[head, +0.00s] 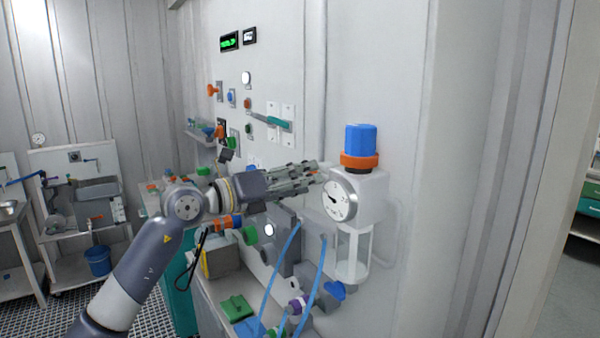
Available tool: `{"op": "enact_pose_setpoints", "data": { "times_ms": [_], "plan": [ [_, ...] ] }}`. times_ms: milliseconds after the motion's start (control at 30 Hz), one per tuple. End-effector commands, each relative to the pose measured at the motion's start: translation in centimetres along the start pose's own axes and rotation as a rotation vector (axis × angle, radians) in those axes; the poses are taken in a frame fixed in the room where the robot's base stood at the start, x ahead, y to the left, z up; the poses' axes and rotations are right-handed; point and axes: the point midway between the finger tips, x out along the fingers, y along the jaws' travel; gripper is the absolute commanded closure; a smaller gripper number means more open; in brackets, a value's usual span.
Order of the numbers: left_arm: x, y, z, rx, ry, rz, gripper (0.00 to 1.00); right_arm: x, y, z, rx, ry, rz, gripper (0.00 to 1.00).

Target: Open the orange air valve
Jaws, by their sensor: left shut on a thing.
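My left gripper (318,172) reaches in from the left, its fingers pointing right, just left of a white air unit with a round gauge (338,196). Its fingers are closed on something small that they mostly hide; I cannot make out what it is. An orange collar (360,161) sits under a blue knob (361,139) on top of the unit, right of the fingertips and a little above them. An orange handle (212,90) is on the wall panel, further left and higher. I cannot tell which orange part is the air valve. My right gripper is not in view.
A clear bowl (352,252) hangs below the gauge. Blue hoses (272,280) run down in front of the cabinet. A teal-handled lever (272,120) sticks out above my gripper. A blue bucket (98,261) stands at the left. The wall right of the unit is bare.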

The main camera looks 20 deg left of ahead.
Motion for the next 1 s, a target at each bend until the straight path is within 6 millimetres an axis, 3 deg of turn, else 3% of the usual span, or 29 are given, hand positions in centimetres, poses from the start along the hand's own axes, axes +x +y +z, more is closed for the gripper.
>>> {"op": "enact_pose_setpoints", "data": {
  "times_ms": [600, 1000],
  "plan": [
    [0.0, -0.3, 0.5, -0.554, -0.001, 0.0, 0.81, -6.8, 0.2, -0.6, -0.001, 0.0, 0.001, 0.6],
    [0.0, -0.1, 0.3, -0.738, -0.002, -0.001, 0.81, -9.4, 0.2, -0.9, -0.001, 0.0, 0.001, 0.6]
  ]
}}
